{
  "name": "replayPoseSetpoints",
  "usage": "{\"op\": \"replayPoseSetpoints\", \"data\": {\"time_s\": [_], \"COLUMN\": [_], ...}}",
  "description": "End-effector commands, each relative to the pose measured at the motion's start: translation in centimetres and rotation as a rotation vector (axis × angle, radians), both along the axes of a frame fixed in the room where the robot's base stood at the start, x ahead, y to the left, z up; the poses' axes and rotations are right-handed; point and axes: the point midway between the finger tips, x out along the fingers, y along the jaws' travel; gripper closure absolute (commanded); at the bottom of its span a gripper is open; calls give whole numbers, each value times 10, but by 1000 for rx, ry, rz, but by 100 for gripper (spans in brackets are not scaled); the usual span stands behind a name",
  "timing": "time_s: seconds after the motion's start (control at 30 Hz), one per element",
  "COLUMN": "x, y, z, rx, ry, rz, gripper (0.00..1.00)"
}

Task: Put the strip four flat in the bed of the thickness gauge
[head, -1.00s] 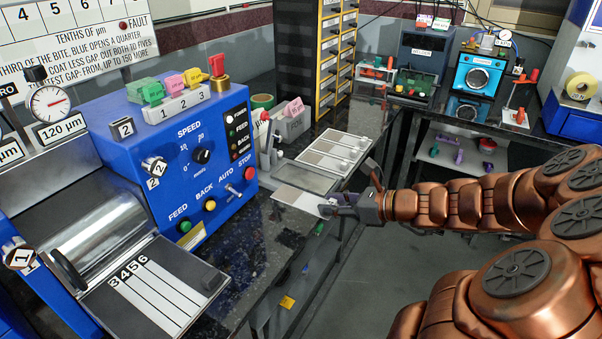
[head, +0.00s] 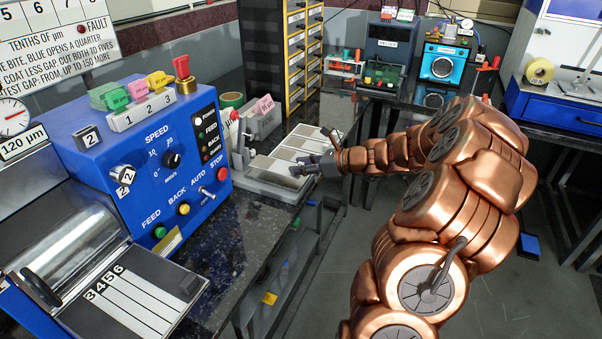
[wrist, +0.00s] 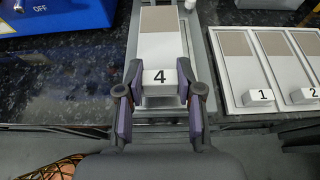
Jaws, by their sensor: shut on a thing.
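Strip four (wrist: 160,48) is a pale strip with a brownish patch at its far end and a white tab marked 4 at its near end. My gripper (wrist: 160,95) is shut on the tab end, one finger on each side; it also shows in the head view (head: 322,165). The strip is over the grey bed of the thickness gauge (wrist: 133,45), lined up lengthwise with it. I cannot tell whether it rests on the bed floor or is just above it. In the head view the gauge bed (head: 262,190) shows beside the blue machine, with the strip (head: 270,164) over it.
A tray (wrist: 220,75) with strips tabbed 1 and 2 lies close to the right of the bed. The blue coating machine (head: 150,165) stands at left, with a plate labelled 3456 (head: 120,305). Dark bench (wrist: 60,85) is bare left of the bed.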

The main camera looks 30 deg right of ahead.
Motion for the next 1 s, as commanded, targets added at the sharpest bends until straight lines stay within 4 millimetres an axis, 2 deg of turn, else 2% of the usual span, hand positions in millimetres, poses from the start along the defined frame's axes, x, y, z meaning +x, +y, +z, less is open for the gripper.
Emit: {"op": "replayPoseSetpoints", "data": {"time_s": [0.27,0.4,0.5,0.87,0.9,1.0], "x": [12,10,11,11,11,10], "y": [-4,-4,-5,-5,-5,-5], "z": [-2,-25,-35,-38,-38,-38], "rx": [3,5,3,2,1,1], "ry": [0,4,2,0,-1,-1], "rz": [3,2,1,1,1,1], "gripper": [86,86,86,86,60,50]}}
